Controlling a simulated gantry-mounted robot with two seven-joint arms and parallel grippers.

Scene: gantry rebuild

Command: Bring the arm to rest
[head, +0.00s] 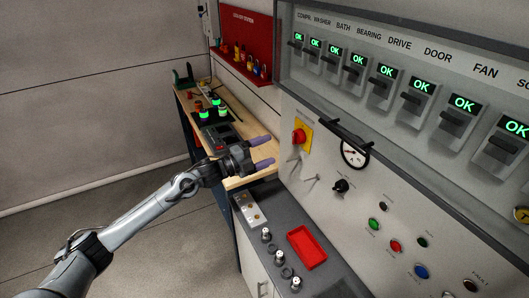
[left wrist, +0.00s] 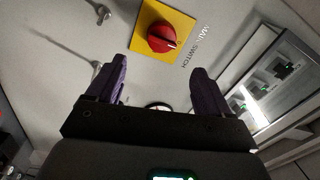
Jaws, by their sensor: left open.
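My left arm comes in from the lower left of the head view. Its gripper (head: 263,152) is open, with two purple fingers apart and nothing between them. It is in the air over the right end of the wooden workbench, left of the grey control panel. In the left wrist view the open fingers (left wrist: 156,88) point at the panel face. The red main switch knob (left wrist: 161,37) on its yellow plate lies beyond them; it also shows in the head view (head: 299,137). My right gripper is not in view.
The control panel (head: 375,215) carries buttons, a gauge (head: 355,153) and a row of switches with green OK displays (head: 386,71). A red tray (head: 306,248) lies on the grey counter below. The wooden bench (head: 240,183) holds several devices. The floor at left is clear.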

